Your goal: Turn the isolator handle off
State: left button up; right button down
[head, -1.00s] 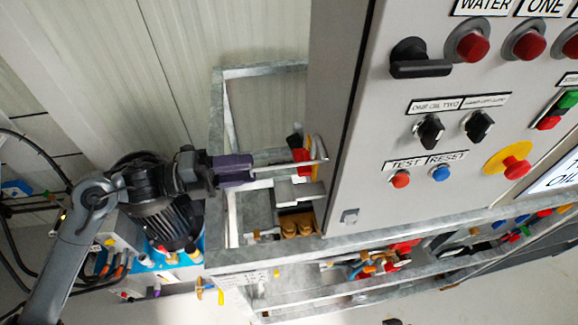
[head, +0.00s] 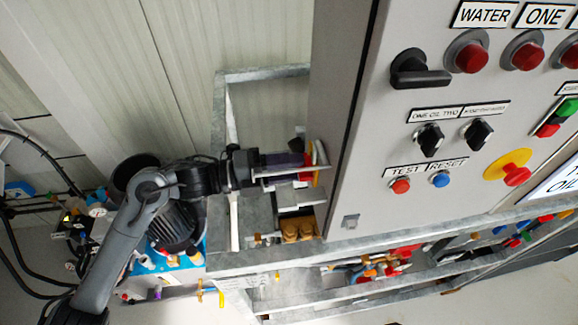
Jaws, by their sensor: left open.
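A red isolator handle (head: 306,176) with a yellow backing plate (head: 316,178) sits on the left side wall of the grey control cabinet. My left gripper (head: 318,161) reaches in from the left and is open, with its fingers at the handle. The fingers and the purple gripper body hide much of the handle. I cannot tell whether the fingers touch it, or exactly how the handle is turned. My right gripper is not in view.
The cabinet front (head: 400,200) carries a black rotary handle (head: 418,72), selector knobs, red lamps and a red emergency button (head: 516,176) on yellow. A galvanised frame (head: 300,257) runs below. Brown fittings (head: 297,229) sit just under my left gripper.

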pick_arm(q)
jog(key=shift+c, duration=0.4)
grip_shut()
jog(key=shift+n+p, duration=8.25)
jog(key=shift+n, duration=0.75)
jog(key=shift+o, duration=0.4)
grip_release()
